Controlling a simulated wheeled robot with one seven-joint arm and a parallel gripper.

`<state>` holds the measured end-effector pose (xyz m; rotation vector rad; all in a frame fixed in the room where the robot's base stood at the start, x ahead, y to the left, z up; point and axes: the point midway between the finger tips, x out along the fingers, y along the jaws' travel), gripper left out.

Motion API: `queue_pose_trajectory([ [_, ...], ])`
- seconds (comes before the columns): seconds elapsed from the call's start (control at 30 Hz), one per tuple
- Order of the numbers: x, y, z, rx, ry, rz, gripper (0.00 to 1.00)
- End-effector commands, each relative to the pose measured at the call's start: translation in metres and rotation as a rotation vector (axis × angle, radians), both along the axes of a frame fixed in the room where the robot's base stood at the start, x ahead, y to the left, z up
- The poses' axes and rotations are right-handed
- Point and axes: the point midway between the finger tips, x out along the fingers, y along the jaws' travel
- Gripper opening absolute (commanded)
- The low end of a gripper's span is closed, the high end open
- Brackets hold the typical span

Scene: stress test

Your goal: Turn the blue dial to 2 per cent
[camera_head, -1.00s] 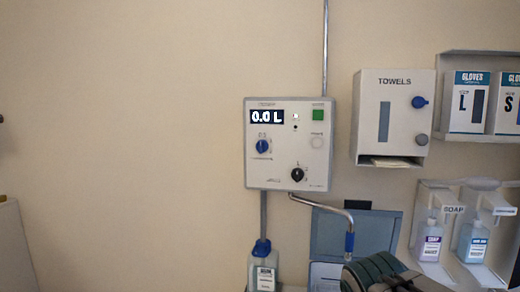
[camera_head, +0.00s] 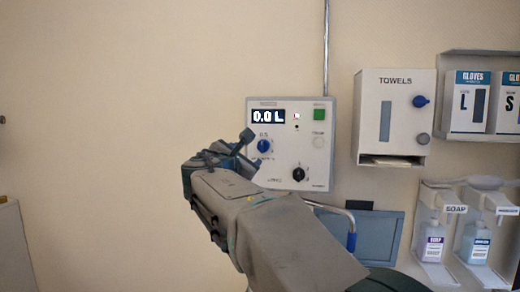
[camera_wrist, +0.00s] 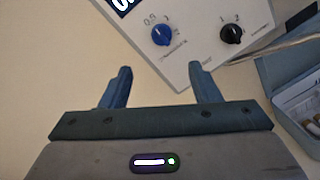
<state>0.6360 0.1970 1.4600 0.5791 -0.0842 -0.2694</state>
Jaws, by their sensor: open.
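The white wall panel (camera_head: 315,160) has a display reading 0.0 L. The blue dial (camera_head: 264,146) is on its left side, with a 0.5 mark above it; its smaller markings are too blurred to read. In the wrist view the blue dial (camera_wrist: 161,35) shows a light pointer line, tilted up and to the left. A black dial (camera_head: 298,174) sits lower right on the panel. My gripper (camera_head: 245,143) is left of the blue dial. In the wrist view my gripper (camera_wrist: 158,80) is open and empty, its fingers apart, with the blue dial beyond the fingertips.
A green button (camera_head: 319,114) is at the panel's upper right. A towel dispenser (camera_head: 393,115), glove boxes and soap bottles (camera_head: 432,240) are to the right.

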Motion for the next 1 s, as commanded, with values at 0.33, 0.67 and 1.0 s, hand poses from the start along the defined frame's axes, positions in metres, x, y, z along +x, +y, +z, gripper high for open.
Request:
queue_pose_trajectory([
  [0.33, 0.056, -0.018, 0.004, -0.003, 0.002, -0.005, 0.56],
  [0.67, 0.108, -0.033, 0.003, 0.002, 0.002, -0.004, 0.56],
  [1.0, 0.127, -0.039, 0.000, 0.005, 0.001, -0.002, 0.56],
])
